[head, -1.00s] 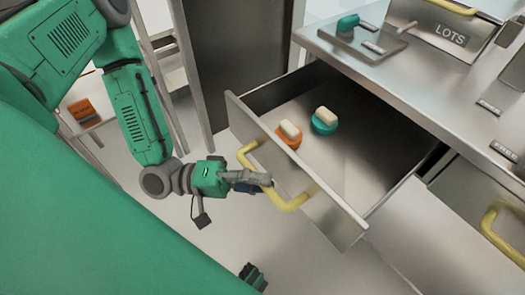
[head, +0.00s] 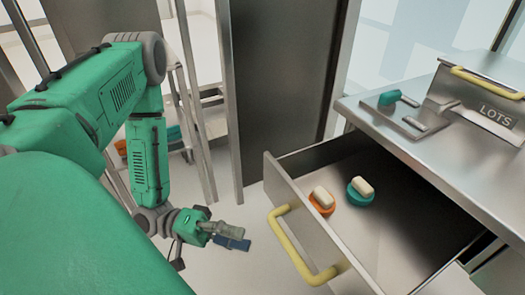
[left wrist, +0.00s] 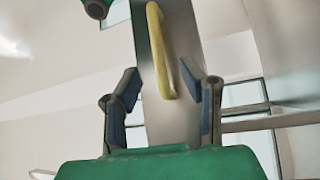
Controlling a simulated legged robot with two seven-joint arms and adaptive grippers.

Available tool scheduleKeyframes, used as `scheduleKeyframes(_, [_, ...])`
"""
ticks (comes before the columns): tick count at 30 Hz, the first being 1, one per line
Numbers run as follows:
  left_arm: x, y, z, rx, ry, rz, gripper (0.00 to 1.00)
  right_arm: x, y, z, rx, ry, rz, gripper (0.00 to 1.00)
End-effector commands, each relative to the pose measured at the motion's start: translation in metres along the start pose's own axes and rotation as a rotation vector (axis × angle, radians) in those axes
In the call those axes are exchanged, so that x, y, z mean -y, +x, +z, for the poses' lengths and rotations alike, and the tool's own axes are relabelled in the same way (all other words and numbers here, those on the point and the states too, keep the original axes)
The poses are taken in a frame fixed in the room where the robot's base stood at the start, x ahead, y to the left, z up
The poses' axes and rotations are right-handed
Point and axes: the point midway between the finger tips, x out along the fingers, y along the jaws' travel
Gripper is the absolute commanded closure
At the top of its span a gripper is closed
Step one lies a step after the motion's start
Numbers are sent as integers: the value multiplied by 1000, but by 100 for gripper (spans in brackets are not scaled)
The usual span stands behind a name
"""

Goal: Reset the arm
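My left gripper (head: 232,238) is in the head view, to the left of the open drawer (head: 312,228) and apart from its yellow handle (head: 292,250). In the left wrist view its two fingers (left wrist: 165,105) are spread, with nothing between them. The drawer front and the yellow handle (left wrist: 161,50) show beyond the fingers. The drawer holds an orange round item (head: 322,204) and a teal round item (head: 361,193), each with a cream block on it. My right gripper is not in view.
A dark upright panel (head: 280,80) stands behind. A metal rack (head: 190,110) stands behind my left arm. Floor shows around my left gripper.

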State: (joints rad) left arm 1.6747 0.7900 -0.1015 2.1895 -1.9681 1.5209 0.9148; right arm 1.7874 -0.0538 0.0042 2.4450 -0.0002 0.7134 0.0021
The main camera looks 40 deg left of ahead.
Motion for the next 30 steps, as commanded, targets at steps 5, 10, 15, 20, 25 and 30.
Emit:
scheduleKeyframes(5, [0, -13, 0, 1, 0, -1, 64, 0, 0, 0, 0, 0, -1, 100])
scheduleKeyframes(10, [0, -14, 0, 1, 0, -1, 64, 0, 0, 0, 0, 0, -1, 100])
scheduleKeyframes(15, [0, -14, 0, 1, 0, -1, 64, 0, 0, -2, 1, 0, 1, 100])
scheduleKeyframes(20, [0, -14, 0, 1, 0, -1, 64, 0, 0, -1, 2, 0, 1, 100])
scheduleKeyframes(25, [2, -12, -1, 0, 5, -11, 64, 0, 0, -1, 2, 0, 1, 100])
scheduleKeyframes(30, [29, 11, -11, -11, 69, -167, 64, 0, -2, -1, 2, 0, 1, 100])
